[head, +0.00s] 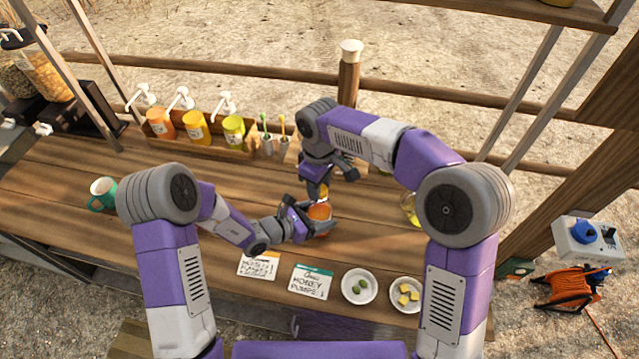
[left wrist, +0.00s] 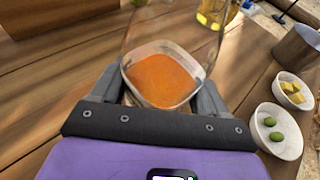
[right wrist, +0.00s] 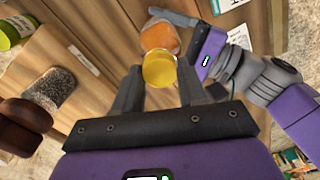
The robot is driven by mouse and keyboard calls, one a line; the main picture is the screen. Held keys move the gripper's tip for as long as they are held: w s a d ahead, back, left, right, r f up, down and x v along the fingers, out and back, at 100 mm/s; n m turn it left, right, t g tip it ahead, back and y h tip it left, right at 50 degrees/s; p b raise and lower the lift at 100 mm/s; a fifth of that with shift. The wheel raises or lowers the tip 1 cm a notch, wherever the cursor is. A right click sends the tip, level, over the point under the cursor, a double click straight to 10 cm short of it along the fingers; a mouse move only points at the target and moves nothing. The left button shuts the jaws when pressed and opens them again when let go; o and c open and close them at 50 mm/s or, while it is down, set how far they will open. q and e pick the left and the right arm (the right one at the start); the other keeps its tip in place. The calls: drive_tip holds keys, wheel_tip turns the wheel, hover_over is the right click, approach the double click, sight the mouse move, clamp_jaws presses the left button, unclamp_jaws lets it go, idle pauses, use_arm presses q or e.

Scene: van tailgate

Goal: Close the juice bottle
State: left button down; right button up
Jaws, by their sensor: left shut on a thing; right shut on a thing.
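The juice bottle (head: 319,211) is clear glass with orange juice in its lower part. My left gripper (head: 306,222) is shut on its sides. In the left wrist view the bottle (left wrist: 160,78) stands between the two fingers, its top out of the picture. My right gripper (head: 320,186) is above the bottle, shut on a yellow cap (head: 322,191). In the right wrist view the cap (right wrist: 159,71) sits at the fingertips and overlaps the bottle (right wrist: 158,36). I cannot tell whether the cap touches the bottle's mouth.
Pump bottles (head: 197,128) stand in a wooden rack at the back. A teal mug (head: 103,193) is at the left. Two signs (head: 311,281) and small bowls of olives (head: 359,286) and yellow cubes (head: 406,294) line the front edge. A yellow-filled glass (head: 408,208) stands right, partly behind my arm.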

drive_tip(key=o, duration=1.2)
drive_tip(key=shift+c, duration=0.2)
drive_tip(key=shift+r, duration=2.3)
drive_tip(key=shift+f, duration=0.15)
drive_tip(key=shift+c, duration=0.4)
drive_tip(key=shift+s+f+m+g, duration=0.15)
drive_tip(key=shift+m+g, duration=0.15)
drive_tip(key=shift+m, duration=0.9)
drive_tip(key=shift+r+m, duration=0.5)
drive_tip(key=shift+r, duration=0.25)
drive_tip(key=shift+r+m, duration=0.7)
drive_tip(key=shift+r, duration=0.6)
